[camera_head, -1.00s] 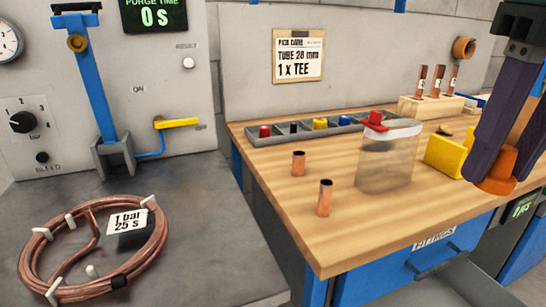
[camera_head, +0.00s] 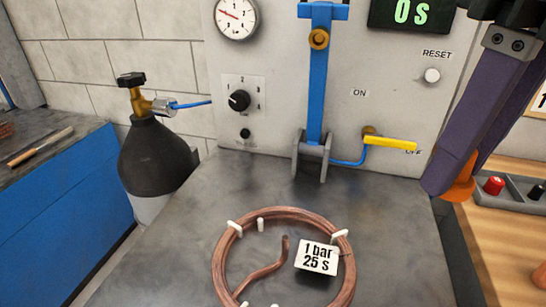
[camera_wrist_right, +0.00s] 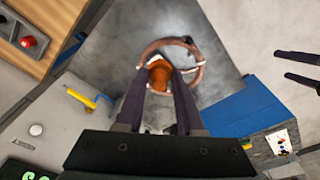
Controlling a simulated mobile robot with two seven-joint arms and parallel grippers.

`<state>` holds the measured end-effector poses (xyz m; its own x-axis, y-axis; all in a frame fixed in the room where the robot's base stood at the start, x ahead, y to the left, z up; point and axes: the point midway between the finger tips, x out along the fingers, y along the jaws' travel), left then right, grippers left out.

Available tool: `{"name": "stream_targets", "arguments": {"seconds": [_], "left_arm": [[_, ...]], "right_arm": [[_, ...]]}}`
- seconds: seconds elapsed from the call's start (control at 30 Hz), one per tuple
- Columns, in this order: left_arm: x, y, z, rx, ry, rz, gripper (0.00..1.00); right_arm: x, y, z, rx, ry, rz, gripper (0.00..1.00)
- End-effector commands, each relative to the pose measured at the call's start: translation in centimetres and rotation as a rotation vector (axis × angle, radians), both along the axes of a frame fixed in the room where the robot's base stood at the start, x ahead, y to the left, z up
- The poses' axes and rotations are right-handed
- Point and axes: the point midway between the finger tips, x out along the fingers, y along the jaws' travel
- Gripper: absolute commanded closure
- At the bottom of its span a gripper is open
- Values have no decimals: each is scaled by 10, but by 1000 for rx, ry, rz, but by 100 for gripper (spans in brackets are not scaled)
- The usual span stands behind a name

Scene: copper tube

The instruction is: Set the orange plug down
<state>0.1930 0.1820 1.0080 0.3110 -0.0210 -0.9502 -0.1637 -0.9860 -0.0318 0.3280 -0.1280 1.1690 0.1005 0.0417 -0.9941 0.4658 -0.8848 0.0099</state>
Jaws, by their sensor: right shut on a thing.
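My right gripper (camera_head: 456,180) is at the right of the head view. It is shut on the orange plug (camera_head: 462,190), whose lower part sticks out below the purple fingers. The plug is held in front of the panel's right edge, near the wooden bench. In the right wrist view the plug (camera_wrist_right: 158,76) sits between the two fingertips, and the copper coil appears beyond it. Two dark, parted fingers at the right of that view look like my left gripper (camera_wrist_right: 298,68). They hold nothing visible.
The copper tube coil (camera_head: 222,265) lies on the grey bench (camera_head: 400,270), with a "1 bar 25 s" card (camera_head: 317,257). A blue clamp column (camera_head: 316,90) and yellow-handled valve (camera_head: 390,143) stand behind. A parts tray (camera_head: 515,200) is on the wooden bench. The grey bench's right side is clear.

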Motion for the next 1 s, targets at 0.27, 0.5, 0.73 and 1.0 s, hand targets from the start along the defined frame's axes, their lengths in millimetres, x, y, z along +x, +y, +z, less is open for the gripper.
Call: {"name": "stream_targets", "arguments": {"seconds": [0.27, 0.5, 0.73, 1.0], "left_arm": [[-1, 2, -31, 6, 2, -3, 0], [-1, 2, -41, 7, 3, -4, 0], [-1, 2, -54, 7, 4, -4, 0], [-1, 1, -63, 4, 3, -2, 0]], "right_arm": [[-13, 34, -67, 16, -1, 367, 100], [-15, 37, -111, 15, 1, 416, 100], [-15, 37, -180, 14, 0, 415, 100], [-14, 38, -226, 15, -4, 416, 100]]}}
